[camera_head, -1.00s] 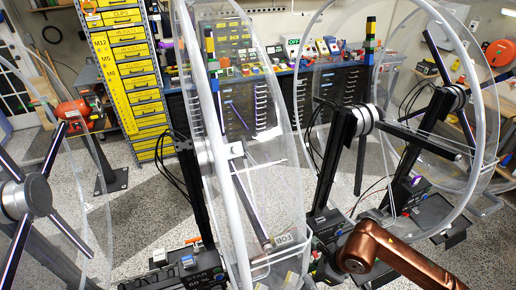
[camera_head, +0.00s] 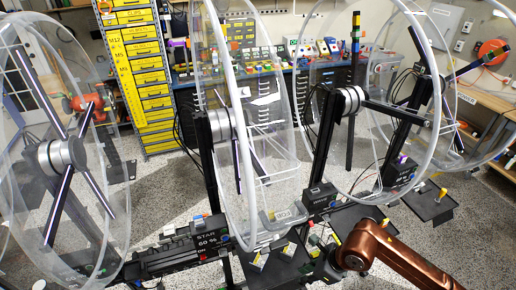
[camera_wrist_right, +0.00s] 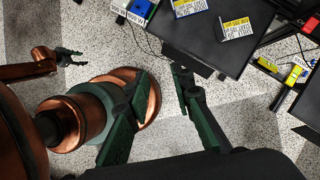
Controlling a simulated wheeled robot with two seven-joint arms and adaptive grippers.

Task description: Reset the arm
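Speckled floor and a copper part of my own body show behind the fingers. My left gripper (camera_wrist_right: 80,58) shows small at the left of the right wrist view, at the end of a copper arm. Its two dark fingers look apart and empty. It is not visible in the head view.
Large clear acrylic wheels (camera_head: 238,60) stand on dark posts across the head view. A black platform (camera_wrist_right: 205,35) with labelled cards (camera_wrist_right: 236,27) lies just beyond my right fingers. Yellow drawers (camera_head: 140,75) and a tool bench stand behind.

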